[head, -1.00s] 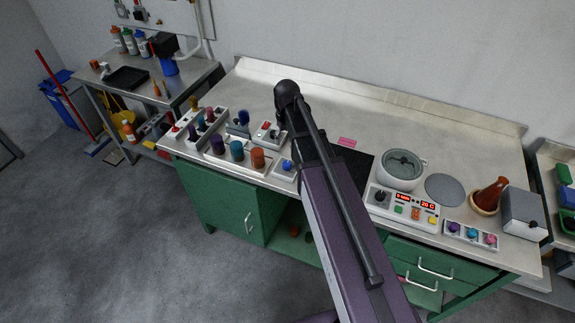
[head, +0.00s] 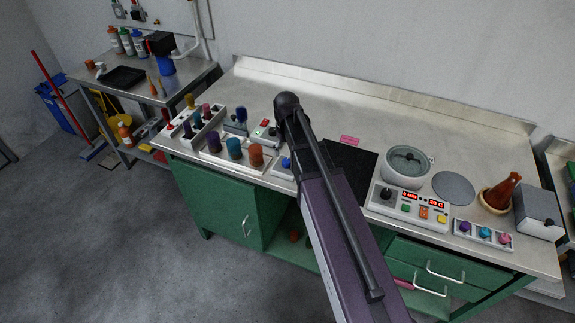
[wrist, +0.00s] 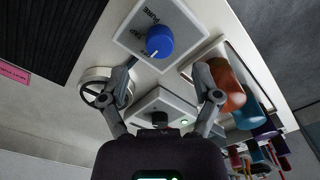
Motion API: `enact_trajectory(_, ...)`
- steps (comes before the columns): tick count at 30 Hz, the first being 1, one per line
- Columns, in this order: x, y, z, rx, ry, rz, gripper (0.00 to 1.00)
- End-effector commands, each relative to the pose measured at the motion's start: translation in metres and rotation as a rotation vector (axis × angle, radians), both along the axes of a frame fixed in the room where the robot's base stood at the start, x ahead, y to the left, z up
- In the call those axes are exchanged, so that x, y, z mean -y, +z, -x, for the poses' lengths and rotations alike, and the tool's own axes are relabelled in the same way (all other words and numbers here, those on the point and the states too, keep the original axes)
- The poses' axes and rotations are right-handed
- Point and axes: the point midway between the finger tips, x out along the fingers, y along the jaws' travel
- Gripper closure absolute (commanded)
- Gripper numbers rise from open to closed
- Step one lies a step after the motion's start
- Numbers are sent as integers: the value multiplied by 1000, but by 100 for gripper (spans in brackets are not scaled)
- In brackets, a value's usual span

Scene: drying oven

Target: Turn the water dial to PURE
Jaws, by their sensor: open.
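In the head view the blue knob (head: 286,162) is partly hidden by my arm. My gripper (wrist: 165,68) is open and empty, its two fingers apart, on either side below the knob in the wrist picture. I cannot tell whether either finger touches it.
A tray holding orange and blue-topped things (wrist: 228,84) lies close to the right finger. A round white-rimmed handwheel (wrist: 97,88) and a white box with a black knob (wrist: 160,118) are near the fingers. A dark mat (head: 350,168) and heater with a pot (head: 406,167) stand right.

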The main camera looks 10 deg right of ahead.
Motion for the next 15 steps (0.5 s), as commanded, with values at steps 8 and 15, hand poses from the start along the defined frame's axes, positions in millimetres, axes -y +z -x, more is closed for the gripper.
enact_trajectory(8,0,-26,0,0,1,0,19)
enact_trajectory(15,-1,-42,0,0,1,0,19)
